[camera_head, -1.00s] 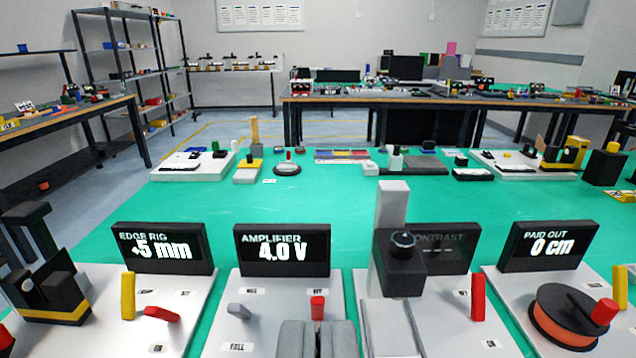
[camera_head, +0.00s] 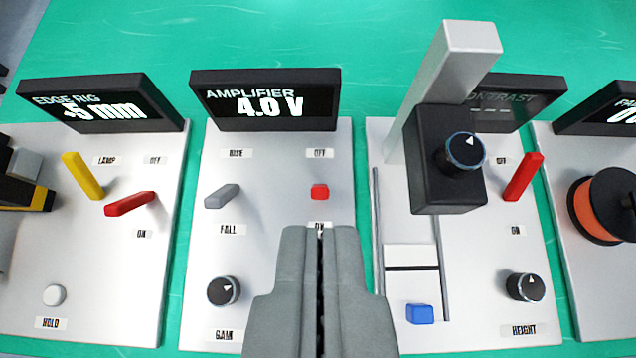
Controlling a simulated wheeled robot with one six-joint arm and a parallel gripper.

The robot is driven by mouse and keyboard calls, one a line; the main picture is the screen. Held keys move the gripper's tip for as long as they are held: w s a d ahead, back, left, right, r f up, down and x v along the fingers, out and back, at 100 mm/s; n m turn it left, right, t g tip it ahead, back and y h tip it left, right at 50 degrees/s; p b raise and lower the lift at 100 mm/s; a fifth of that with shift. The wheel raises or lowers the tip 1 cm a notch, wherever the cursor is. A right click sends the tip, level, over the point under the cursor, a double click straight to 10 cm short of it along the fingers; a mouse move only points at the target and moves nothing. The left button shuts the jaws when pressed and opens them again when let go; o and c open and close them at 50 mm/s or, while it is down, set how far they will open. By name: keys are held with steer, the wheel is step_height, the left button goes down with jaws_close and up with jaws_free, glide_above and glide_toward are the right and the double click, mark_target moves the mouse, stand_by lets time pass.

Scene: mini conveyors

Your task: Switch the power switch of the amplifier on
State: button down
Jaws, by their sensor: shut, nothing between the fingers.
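The amplifier panel (camera_head: 270,185) is a grey plate with a black display (camera_head: 265,101) reading 4.0 V. Its red power switch (camera_head: 319,192) sits between an OFF label (camera_head: 320,153) above and an ON label (camera_head: 320,225) below. The red lever looks short from here, seen nearly end-on, so its tilt is hard to tell. My gripper (camera_head: 320,232) is shut and empty. Its tips are just below the red switch in the picture, near the ON label, with a small gap showing between tips and switch.
A grey RISE/FALL lever (camera_head: 222,196) and a GAIN knob (camera_head: 224,291) are on the amplifier's left side. The edge rig panel (camera_head: 90,240) is at left. The contrast panel, with a tall post (camera_head: 455,60) and black head (camera_head: 440,190), stands close at right.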

steer(key=w+f+g, duration=0.4)
steer(key=w, duration=0.3)
steer(key=w+f+g, duration=0.4)
steer(key=w, duration=0.3)
glide_above(319, 185)
steer(key=w, duration=0.4)
step_height(319, 185, down, 10)
steer(key=shift+r, duration=0.1)
steer(key=shift+s+f, duration=0.15)
steer(key=shift+s, duration=0.45)
steer(key=shift+s+f, duration=0.15)
steer(key=shift+s, duration=0.4)
steer(key=shift+s+f, duration=0.3)
steer(key=shift+s, duration=0.4)
